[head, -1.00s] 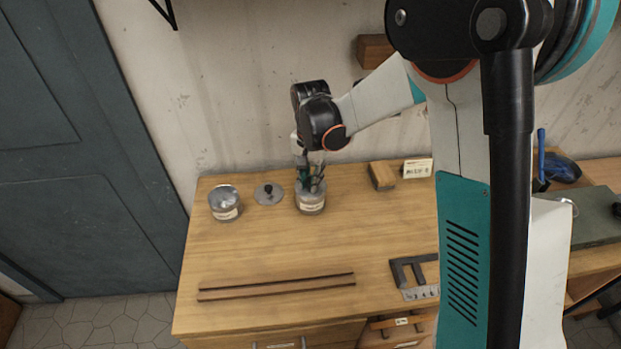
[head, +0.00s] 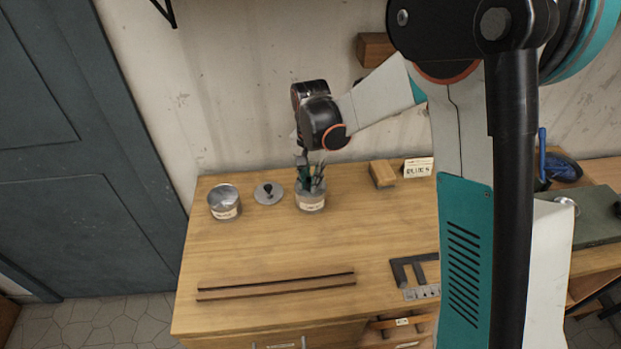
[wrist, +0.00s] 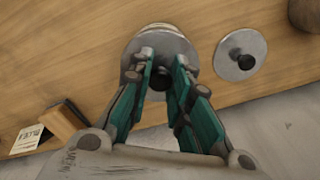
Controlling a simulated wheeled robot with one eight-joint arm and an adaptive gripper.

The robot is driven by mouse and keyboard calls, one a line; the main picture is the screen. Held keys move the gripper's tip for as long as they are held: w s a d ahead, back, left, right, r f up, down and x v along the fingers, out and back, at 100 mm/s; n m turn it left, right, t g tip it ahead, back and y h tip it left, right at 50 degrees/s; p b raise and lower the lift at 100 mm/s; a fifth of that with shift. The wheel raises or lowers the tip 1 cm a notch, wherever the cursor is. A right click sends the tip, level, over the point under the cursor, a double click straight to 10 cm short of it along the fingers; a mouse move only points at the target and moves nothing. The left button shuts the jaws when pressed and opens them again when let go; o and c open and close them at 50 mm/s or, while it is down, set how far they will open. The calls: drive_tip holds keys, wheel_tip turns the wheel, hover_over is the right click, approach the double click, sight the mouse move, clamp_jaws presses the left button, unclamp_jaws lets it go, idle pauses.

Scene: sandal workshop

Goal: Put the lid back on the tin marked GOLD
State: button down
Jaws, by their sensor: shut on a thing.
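My gripper (head: 311,180) points down over the right-hand tin (head: 311,203), which has a pale label too small to read. In the wrist view, my fingers (wrist: 164,60) straddle the middle of a grey round lid (wrist: 178,46) at this tin. They are shut on its dark knob, which they mostly hide. I cannot tell whether the lid rests on the tin or is slightly raised. A second grey lid with a black knob (head: 268,193) lies flat on the table, just left of this tin. The left-hand tin (head: 225,211) stands uncovered, its label also unreadable.
The wooden table (head: 270,245) is clear in the middle. Two dark thin strips (head: 276,286) lie near its front. A wooden block (head: 382,174) and a small card (head: 418,167) stand at the back right. A dark square-cornered tool (head: 412,268) lies at the right front.

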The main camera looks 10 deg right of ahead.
idle(0.9)
drive_tip(key=c, duration=0.9)
unclamp_jaws()
drive_tip(key=shift+r, duration=0.1)
drive_tip(key=shift+r+p, duration=1.95)
drive_tip(key=shift+r, duration=1.45)
clamp_jaws()
